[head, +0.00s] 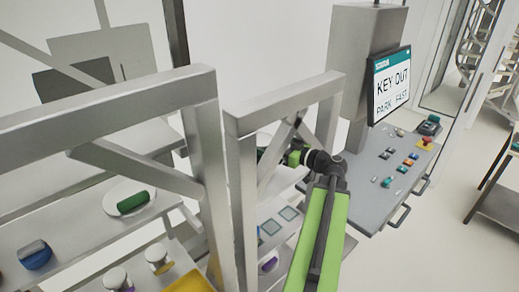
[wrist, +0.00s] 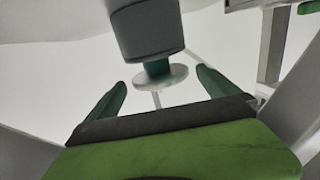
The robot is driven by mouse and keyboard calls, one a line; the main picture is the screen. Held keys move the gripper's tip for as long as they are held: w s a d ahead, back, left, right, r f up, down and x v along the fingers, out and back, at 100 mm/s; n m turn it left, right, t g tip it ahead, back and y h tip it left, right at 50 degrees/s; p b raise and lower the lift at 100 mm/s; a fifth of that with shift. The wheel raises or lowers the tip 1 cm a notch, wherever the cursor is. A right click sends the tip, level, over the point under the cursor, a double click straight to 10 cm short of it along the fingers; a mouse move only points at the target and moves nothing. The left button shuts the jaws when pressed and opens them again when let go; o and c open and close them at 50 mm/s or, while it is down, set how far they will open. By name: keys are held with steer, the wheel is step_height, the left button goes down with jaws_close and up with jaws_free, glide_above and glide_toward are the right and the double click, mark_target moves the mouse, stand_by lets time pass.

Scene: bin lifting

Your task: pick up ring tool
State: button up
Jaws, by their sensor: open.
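My gripper (wrist: 160,82) is open in the wrist view, with one dark green finger on each side. Between and beyond the fingers is a grey cylinder with a teal neck and a pale round disc (wrist: 160,76). It may be the ring tool, but I cannot tell for sure. The disc appears apart from both fingers, and no contact shows. In the head view my gripper (head: 270,153) is behind the metal frame, at the end of my green arm, and its fingers are partly hidden. I cannot make out the ring tool there.
Metal frame posts and braces (head: 207,150) stand close left of my arm. A shelf holds a green cylinder on a white disc (head: 132,202) and a blue round item (head: 35,255). A control console (head: 385,180) with a screen (head: 391,85) stands right. Open floor lies farther right.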

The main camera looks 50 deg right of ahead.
mark_target(261, 138)
steer(key=w, duration=0.5)
steer(key=shift+a+f+b, duration=0.3)
steer(key=shift+b, duration=0.05)
steer(key=shift+c, duration=0.9)
steer(key=c, duration=1.6)
steer(key=shift+r, duration=0.15)
step_height(261, 138, up, 3)
steer(key=p, duration=0.3)
steer(key=shift+r+p, duration=0.2)
steer(key=shift+p, duration=0.1)
steer(key=s, duration=0.6)
steer(key=s+d, duration=0.1)
steer(key=s, duration=0.5)
steer(key=s+d, duration=0.1)
steer(key=s, duration=0.5)
steer(key=shift+d, duration=0.15)
step_height(261, 138, up, 3)
steer(key=p, duration=0.3)
